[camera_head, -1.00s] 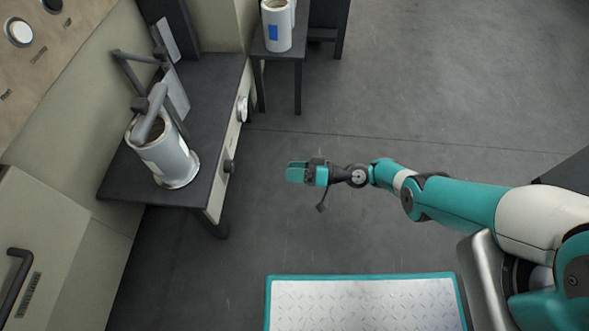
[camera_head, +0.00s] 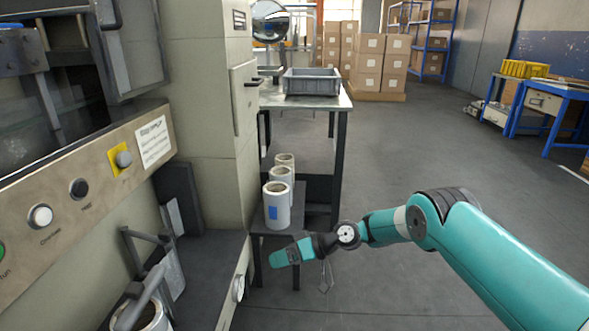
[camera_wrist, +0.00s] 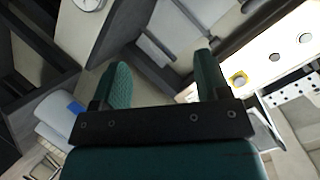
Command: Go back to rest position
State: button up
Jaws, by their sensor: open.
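My gripper (camera_head: 279,258) is at the end of my teal arm, in free air in front of the machine and the low stand in the head view. In the wrist view its two teal fingers (camera_wrist: 160,85) stand apart with nothing between them. A white film roll with a blue label (camera_head: 277,205) stands on the low dark stand (camera_head: 285,218), behind the gripper in the head view. More rolls stand behind it. Another roll (camera_head: 152,318) sits on the machine's lower shelf at bottom left, partly cut off by the frame.
The beige machine (camera_head: 215,130) with its button panel fills the left. A metal table (camera_head: 335,99) with a grey crate (camera_head: 312,81) stands beyond the stand. Stacked cartons (camera_head: 370,60) and blue benches (camera_head: 560,100) are farther back. The floor at the right is open.

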jog(key=s+d+r+h, duration=0.25)
jog(key=s+r, duration=0.25)
jog(key=r, duration=0.7)
jog(key=s+d+r+h, duration=0.25)
jog(key=s+r, duration=0.25)
jog(key=r, duration=0.6)
jog(key=s+d+r+m+h+p, duration=0.1)
jog(key=s+d+r, duration=0.25)
jog(key=s, duration=0.55)
jog(key=s+d+r+m+h, duration=0.1)
jog(key=s+d+r+h, duration=0.1)
jog(key=s+d, duration=0.45)
jog(key=s+d+r+h+p, duration=0.1)
jog(key=s+d+r, duration=0.15)
jog(key=s, duration=0.75)
notch_tip(320, 180, up, 32)
jog(key=p, duration=3.2)
jog(key=shift+d+f, duration=0.2)
jog(key=shift+f, duration=0.05)
